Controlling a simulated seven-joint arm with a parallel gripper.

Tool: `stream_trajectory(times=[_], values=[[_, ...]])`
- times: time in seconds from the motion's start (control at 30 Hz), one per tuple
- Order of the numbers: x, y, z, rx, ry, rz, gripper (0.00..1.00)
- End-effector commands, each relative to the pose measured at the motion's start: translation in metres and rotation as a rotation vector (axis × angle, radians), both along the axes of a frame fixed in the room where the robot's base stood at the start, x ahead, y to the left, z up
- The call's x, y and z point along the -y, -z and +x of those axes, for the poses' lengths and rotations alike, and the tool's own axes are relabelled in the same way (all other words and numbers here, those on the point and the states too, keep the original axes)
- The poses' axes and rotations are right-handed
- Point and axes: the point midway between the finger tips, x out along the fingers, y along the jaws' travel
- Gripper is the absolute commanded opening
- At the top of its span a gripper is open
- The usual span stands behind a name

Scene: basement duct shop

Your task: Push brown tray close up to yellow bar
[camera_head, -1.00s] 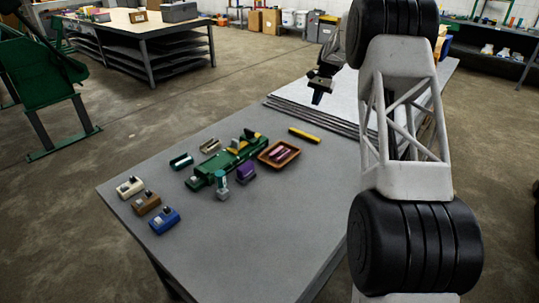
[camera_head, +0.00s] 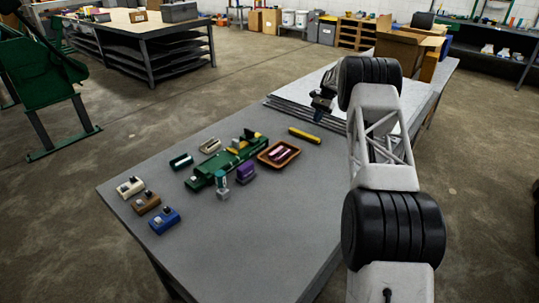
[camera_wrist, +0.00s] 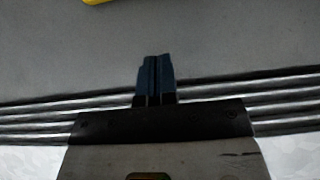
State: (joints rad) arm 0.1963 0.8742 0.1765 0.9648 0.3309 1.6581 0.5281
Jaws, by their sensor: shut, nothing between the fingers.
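The brown tray (camera_head: 262,155) lies on the grey table with pinkish-purple items in it, just right of a green fixture. The yellow bar (camera_head: 304,135) lies on the table behind and to the right of the tray, with a gap of bare table between them. In the wrist view, part of the yellow bar (camera_wrist: 103,1) shows at the top edge. My gripper (camera_head: 317,117) is shut and empty, above the table near the stacked sheets, beyond the yellow bar. Its fingers also show closed together in the wrist view (camera_wrist: 154,62).
The green fixture (camera_head: 214,172) with a yellow top stands left of the tray. A purple block (camera_head: 245,172) and several small blocks lie nearer and to the left. Stacked metal sheets (camera_head: 290,107) rise behind the bar. The table's near right part is clear.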

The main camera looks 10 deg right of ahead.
Motion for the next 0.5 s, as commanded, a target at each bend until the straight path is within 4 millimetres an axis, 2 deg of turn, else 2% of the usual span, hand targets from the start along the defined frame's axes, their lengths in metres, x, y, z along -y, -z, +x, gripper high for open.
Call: stream_trajectory(times=[0.5], values=[[-0.0057,-0.0017,-0.0054,0.001,-0.001,0.0,0.0]])
